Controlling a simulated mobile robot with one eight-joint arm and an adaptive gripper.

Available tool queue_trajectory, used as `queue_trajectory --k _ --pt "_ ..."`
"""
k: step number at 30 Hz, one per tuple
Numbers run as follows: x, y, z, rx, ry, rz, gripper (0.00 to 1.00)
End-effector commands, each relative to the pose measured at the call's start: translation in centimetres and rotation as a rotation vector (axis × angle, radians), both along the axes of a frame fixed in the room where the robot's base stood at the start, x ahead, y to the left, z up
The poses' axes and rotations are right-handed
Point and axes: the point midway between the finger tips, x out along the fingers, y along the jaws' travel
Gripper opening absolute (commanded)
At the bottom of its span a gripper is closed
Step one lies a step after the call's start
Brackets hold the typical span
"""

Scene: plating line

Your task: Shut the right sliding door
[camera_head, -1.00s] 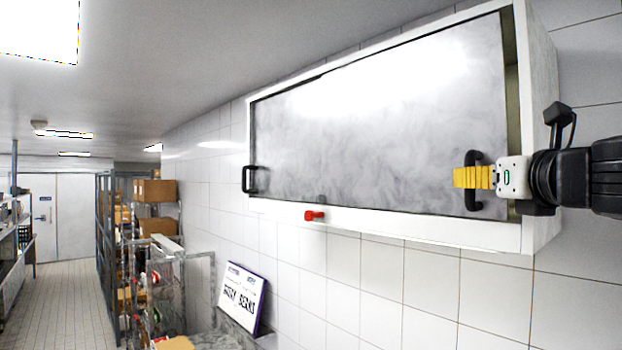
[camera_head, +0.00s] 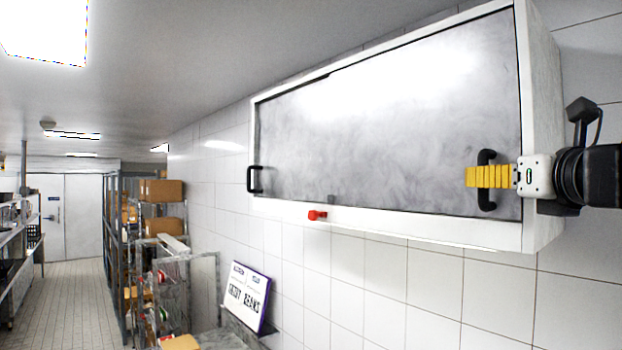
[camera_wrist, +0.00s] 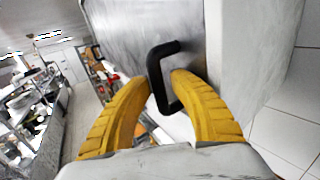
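The right sliding door (camera_head: 400,120) is a grey, smeared metal panel on the front of a white wall cabinet. Its right edge meets the cabinet's right frame, with no clear gap showing there. Its black bar handle (camera_head: 487,158) is at the lower right; it also shows in the wrist view (camera_wrist: 155,75). My gripper (camera_head: 472,177) comes in from the right with yellow fingers at the handle. In the wrist view, the fingers (camera_wrist: 162,80) close in from both sides of the handle bar and appear shut on it.
The white cabinet (camera_head: 537,100) is fixed to a tiled wall. A second black handle (camera_head: 253,179) is at its left end, and a red knob (camera_head: 317,215) is below. A sign (camera_head: 247,297) leans below. Shelving with boxes (camera_head: 160,190) stands at the left.

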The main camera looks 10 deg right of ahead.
Motion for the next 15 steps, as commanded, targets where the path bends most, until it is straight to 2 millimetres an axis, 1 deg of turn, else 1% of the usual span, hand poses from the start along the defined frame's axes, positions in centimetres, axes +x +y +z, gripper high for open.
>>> queue_trajectory --k 9,12,15 --pt "-5.3 -0.3 0.0 0.001 0.0 -0.006 0.25" --pt "-6.5 -0.3 0.0 0.001 -0.001 -0.005 0.25" --pt "-7.2 -0.3 0.0 0.001 -0.001 -0.003 0.25"
